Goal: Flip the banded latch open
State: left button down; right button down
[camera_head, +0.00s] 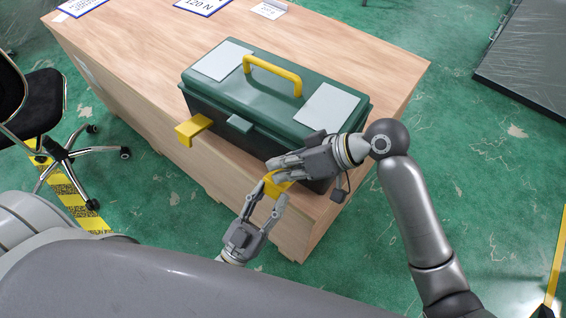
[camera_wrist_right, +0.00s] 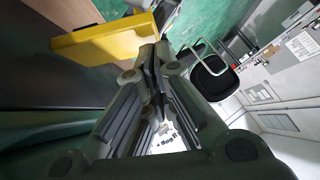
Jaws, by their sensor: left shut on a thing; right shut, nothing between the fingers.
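A dark green toolbox (camera_head: 232,107) with a yellow handle (camera_head: 272,75) stands on the wooden table. Its left yellow latch (camera_head: 193,130) sticks out from the front. Its right yellow latch (camera_head: 276,187) is partly hidden by my grippers. I cannot make out a band on either latch. My left gripper (camera_head: 271,198) is shut on the right latch from below. My right gripper (camera_head: 274,164) is shut and empty, just above that latch against the box front; its closed fingers also show in the right wrist view (camera_wrist_right: 154,55). There, a yellow latch (camera_wrist_right: 105,42) lies beside the fingertips; I cannot tell which one.
The wooden table (camera_head: 130,50) has free top left of and behind the box, with sign cards (camera_head: 269,10) at the back edge. A black office chair (camera_head: 35,105) stands at the left on the green floor.

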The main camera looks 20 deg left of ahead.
pick_arm(q)
jog(key=shift+f, duration=0.35)
